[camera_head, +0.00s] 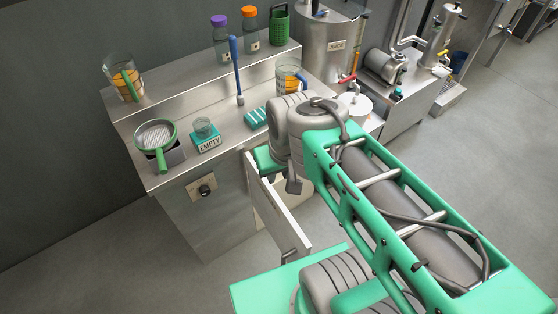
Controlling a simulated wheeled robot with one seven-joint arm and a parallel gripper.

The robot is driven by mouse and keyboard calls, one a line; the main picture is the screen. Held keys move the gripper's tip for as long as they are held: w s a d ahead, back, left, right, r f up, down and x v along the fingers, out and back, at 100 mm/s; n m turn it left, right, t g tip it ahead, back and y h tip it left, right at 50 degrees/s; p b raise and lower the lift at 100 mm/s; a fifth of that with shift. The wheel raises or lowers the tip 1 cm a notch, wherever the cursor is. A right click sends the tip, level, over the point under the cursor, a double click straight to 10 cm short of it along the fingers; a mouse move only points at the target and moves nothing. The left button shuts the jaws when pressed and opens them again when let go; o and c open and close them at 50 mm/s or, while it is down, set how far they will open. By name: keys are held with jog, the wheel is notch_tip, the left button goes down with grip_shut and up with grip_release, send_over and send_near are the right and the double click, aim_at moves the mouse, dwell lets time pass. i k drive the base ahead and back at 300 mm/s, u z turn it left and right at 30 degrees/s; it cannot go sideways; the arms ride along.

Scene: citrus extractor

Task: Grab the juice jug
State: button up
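I cannot tell from the picture which one is the juice jug. My arm reaches in from the lower right and folds down in front of the counter. My gripper's fingers cannot be made out, and neither jug is seen in its hold.
The steel counter (180,121) holds a green-handled strainer (157,140), a small glass on a teal "EMPTY" stand (206,140), an upright blue-handled tool (236,68) and a striped teal cloth (257,116). Purple-capped (220,42) and orange-capped (250,30) bottles stand behind. A pale panel (277,211) juts out below.

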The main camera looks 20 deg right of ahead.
aim_at(288, 78)
jog(key=z, duration=1.75)
jog(key=i, duration=0.7)
jog(key=u, duration=3.25)
